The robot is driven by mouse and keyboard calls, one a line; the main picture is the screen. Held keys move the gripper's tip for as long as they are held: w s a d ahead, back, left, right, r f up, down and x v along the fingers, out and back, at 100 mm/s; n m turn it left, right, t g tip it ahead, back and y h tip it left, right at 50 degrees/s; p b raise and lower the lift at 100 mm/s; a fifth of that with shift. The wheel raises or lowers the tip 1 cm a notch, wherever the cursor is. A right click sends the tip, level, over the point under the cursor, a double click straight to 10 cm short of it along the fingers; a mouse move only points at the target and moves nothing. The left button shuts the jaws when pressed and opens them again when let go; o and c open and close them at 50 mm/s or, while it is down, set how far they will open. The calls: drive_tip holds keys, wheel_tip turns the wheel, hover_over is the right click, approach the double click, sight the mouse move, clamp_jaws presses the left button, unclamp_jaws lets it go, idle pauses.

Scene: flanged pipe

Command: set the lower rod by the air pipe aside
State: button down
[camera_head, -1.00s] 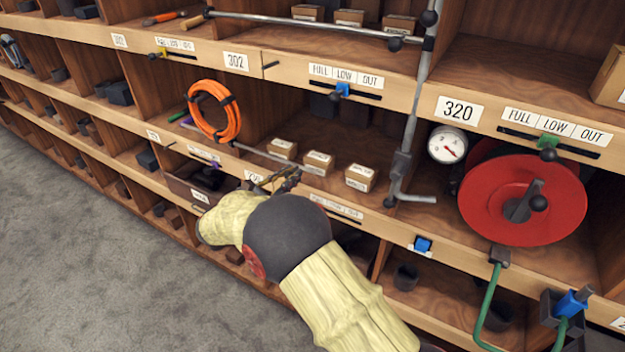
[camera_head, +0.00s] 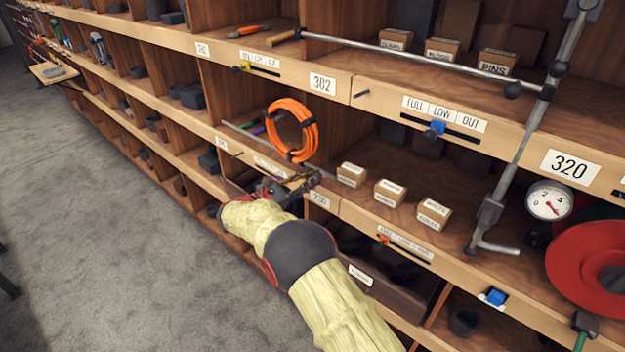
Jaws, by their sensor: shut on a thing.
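The lower rod (camera_head: 238,131) is a thin grey bar. It lies along the middle shelf level, passing behind the orange hose coil, with its right end beside the small boxes. My gripper (camera_head: 312,179) is at the shelf front, shut on the rod near that right end; the fingers are small and dark, and the exact contact is hard to see. The grey air pipe (camera_head: 519,143) stands upright at the right, apart from my gripper, with a short elbow at its foot. The upper rod (camera_head: 400,53) runs across the shelf above to the pipe.
A round gauge (camera_head: 549,201) and a red reel (camera_head: 590,268) are at the far right. Open floor (camera_head: 120,250) lies left of the shelving.

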drive_tip(key=c, duration=1.6)
unclamp_jaws()
drive_tip(key=v, duration=1.2)
